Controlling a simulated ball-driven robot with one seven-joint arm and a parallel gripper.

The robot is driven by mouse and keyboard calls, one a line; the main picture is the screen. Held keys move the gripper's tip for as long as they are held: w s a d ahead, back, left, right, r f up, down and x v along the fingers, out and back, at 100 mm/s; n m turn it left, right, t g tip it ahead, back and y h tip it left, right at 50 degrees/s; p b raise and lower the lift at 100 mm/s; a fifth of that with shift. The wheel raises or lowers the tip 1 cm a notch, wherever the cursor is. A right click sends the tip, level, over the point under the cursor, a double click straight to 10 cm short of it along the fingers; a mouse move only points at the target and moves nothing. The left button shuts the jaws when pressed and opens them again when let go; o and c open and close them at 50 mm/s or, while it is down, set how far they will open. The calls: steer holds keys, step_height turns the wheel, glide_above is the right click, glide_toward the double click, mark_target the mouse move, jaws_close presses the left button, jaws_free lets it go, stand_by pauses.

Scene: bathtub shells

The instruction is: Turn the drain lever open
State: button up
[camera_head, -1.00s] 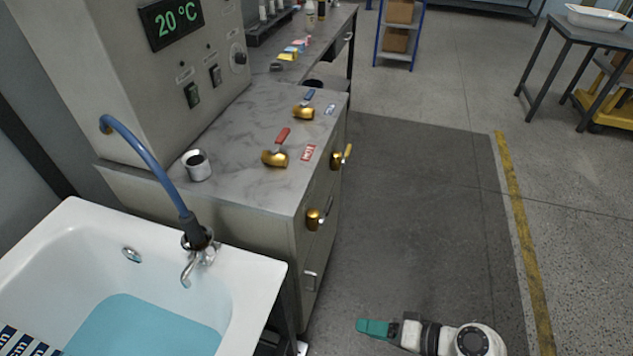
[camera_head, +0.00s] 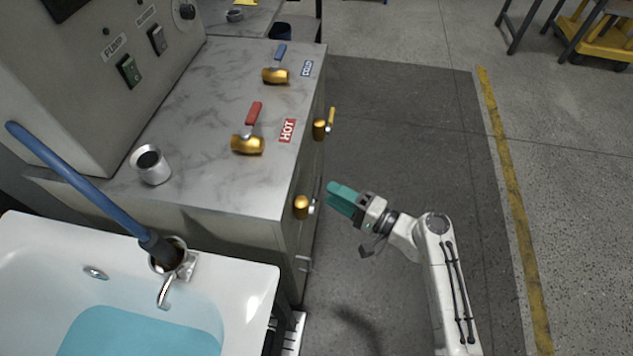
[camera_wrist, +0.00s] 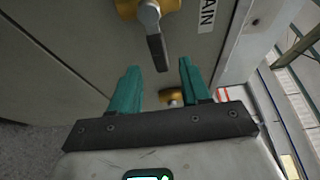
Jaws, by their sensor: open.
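The drain lever (camera_wrist: 156,47) is a grey handle with a dark end on a brass valve (camera_wrist: 150,7), beside a label (camera_wrist: 208,14) of which "AIN" shows. In the head view this seems to be the lower brass valve (camera_head: 301,207) on the cabinet's side face. My gripper (camera_head: 336,198) has teal fingers and is open and empty, just right of that valve. In the wrist view the lever's dark end points down toward the gap between the fingertips (camera_wrist: 158,70); I cannot tell whether they touch it.
A second brass valve with a yellow handle (camera_head: 331,117) is on the same side face. Red-handled (camera_head: 254,113) and blue-handled (camera_head: 279,52) valves stand on the countertop (camera_head: 205,135). The white tub (camera_head: 245,290) holds blue water.

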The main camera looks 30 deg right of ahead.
mark_target(318, 187)
steer(key=x, duration=0.5)
steer(key=shift+w+a, duration=0.2)
steer(key=shift+a, duration=0.05)
jaws_close()
stand_by(0.4)
